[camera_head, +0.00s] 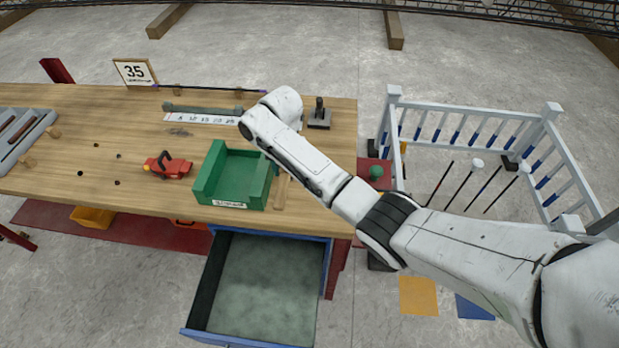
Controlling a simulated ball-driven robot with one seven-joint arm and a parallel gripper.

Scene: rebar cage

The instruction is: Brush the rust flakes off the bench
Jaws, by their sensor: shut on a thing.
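The wooden bench (60,110) spans the left half of the head view. My white arm reaches in from the lower right, and its bent end is over the bench, right of the green tray. My gripper is hidden behind the arm, so I cannot see its jaws or anything in them. A narrow pale wooden piece (281,192) shows below the arm, beside the tray; I cannot tell whether it is a brush handle. A dark speckled patch (180,132), possibly rust flakes, lies below the white number strip. Small dark spots on the left could be holes or flakes.
The open green tray (231,179) stands near the front edge, with an open blue drawer (262,290) below. A red tool (168,166) lies left of it. A grey rack (22,138) and a dark-handled block (319,116) stand on the bench. A white railing (470,112) is at right.

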